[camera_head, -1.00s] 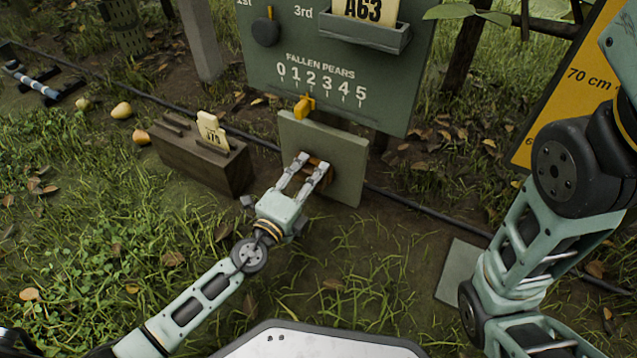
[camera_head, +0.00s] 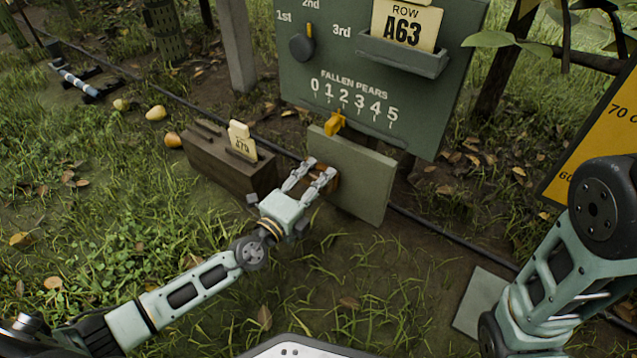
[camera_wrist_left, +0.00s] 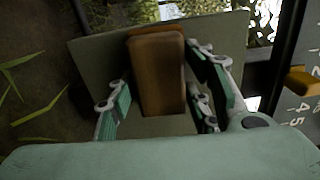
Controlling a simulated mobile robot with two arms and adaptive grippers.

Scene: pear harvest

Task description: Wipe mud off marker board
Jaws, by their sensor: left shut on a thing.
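A plain grey-green panel (camera_head: 365,180), which looks like the marker board, stands tilted below the large sign board. I can make out no clear mud patch on its visible face. My left gripper (camera_head: 320,178) is shut on a brown block (camera_wrist_left: 158,75), held at the left part of the panel. In the left wrist view the fingers are on both sides of the block, with the panel (camera_wrist_left: 95,55) behind it. The block covers part of the panel, and I cannot tell whether it touches it. My right gripper is out of view.
The large sign board (camera_head: 300,85) carries a yellow slider (camera_head: 335,123), a round dark knob (camera_head: 302,47) and a card holder (camera_head: 400,55). A wooden box (camera_head: 215,165) with a card stands left of the panel. A dark hose crosses behind. Pears lie at left.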

